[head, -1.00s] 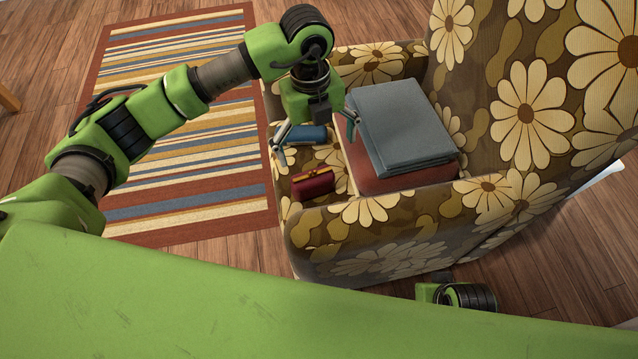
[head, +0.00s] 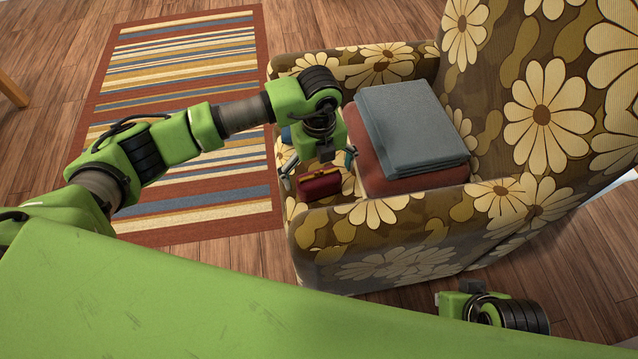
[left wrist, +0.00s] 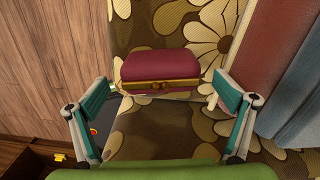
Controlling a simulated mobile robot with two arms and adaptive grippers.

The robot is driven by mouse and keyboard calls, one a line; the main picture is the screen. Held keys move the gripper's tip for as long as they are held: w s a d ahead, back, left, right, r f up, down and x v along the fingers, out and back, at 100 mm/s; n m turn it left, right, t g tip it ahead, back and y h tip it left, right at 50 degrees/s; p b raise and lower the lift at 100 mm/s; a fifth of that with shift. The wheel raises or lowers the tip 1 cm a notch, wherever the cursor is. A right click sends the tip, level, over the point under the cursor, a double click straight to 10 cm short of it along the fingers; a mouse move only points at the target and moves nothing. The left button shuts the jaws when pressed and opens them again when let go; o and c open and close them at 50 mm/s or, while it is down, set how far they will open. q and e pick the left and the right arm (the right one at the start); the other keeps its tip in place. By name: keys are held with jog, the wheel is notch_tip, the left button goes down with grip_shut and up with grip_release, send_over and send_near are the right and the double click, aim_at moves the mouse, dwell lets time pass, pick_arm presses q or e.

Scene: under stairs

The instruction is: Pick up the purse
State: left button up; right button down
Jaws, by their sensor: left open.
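The purse (head: 320,186) is small and dark red with a gold-coloured clasp edge. It sits on the flowered armchair seat, close to the near armrest. My left gripper (head: 318,170) is just above and behind it in the head view, fingers spread and empty. In the left wrist view the purse (left wrist: 158,63) lies ahead, centred across the gap between the two open fingers (left wrist: 160,92). No finger clearly touches it. Part of my right wrist (head: 460,304) shows at the lower right, below the armchair; its fingers are not clearly visible.
Grey folded cloth (head: 410,130) lies on a reddish cushion (head: 400,180) right of my left gripper. A blue object (head: 287,135) is mostly hidden behind that gripper. The armrest (head: 380,240) rises on the near side. A striped rug (head: 185,110) covers the floor at left.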

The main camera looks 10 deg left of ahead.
aim_at(319, 175)
pick_arm(q)
jog(key=shift+f, duration=0.9)
jog(key=c, duration=1.3)
pick_arm(e)
jog(key=shift+f, duration=0.3)
pick_arm(q)
notch_tip(319, 175, up, 3)
jog(key=shift+r+p, duration=0.1)
jog(key=shift+p, duration=0.25)
notch_tip(319, 175, up, 7)
jog(key=shift+f+p, duration=0.1)
jog(key=shift+p, duration=0.45)
pick_arm(e)
jog(key=x, duration=0.5)
jog(key=shift+a, duration=0.1)
